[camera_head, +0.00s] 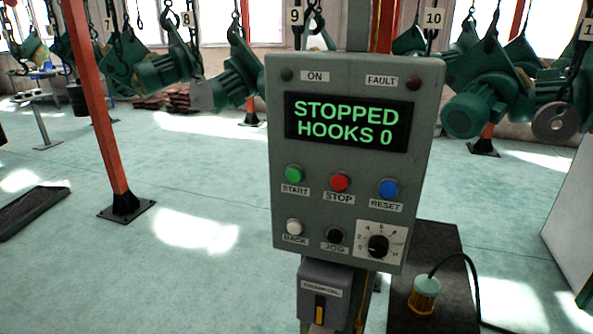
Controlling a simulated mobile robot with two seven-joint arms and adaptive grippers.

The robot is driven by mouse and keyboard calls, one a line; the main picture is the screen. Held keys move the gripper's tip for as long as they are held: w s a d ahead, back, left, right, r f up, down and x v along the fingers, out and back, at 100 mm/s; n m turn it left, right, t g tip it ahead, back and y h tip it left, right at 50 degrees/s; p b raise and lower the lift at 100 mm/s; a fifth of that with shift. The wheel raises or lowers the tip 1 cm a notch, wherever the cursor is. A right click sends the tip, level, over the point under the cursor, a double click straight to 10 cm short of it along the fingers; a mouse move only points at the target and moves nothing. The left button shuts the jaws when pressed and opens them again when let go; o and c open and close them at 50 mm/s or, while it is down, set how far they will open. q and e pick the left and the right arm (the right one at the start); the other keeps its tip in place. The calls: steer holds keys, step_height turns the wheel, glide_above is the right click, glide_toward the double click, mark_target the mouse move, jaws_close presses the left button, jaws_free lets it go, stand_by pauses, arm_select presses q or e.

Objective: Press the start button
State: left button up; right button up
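The green start button (294,174) is on the grey control panel (283,225) in the middle of the head view, above a label reading START. It sits left of the red stop button (340,182) and the blue reset button (388,189). The panel's display (347,122) reads STOPPED, HOOKS 0 in green letters. The ON lamp (286,75) and the FAULT lamp (413,83) look dark. Neither of my grippers is in view.
Below the buttons are a white button (294,227), a black JOG button (335,235) and a dial (378,246). Green hoist parts (487,103) hang behind on numbered hooks. A red post (98,100) stands left. The floor in front of the post is open.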

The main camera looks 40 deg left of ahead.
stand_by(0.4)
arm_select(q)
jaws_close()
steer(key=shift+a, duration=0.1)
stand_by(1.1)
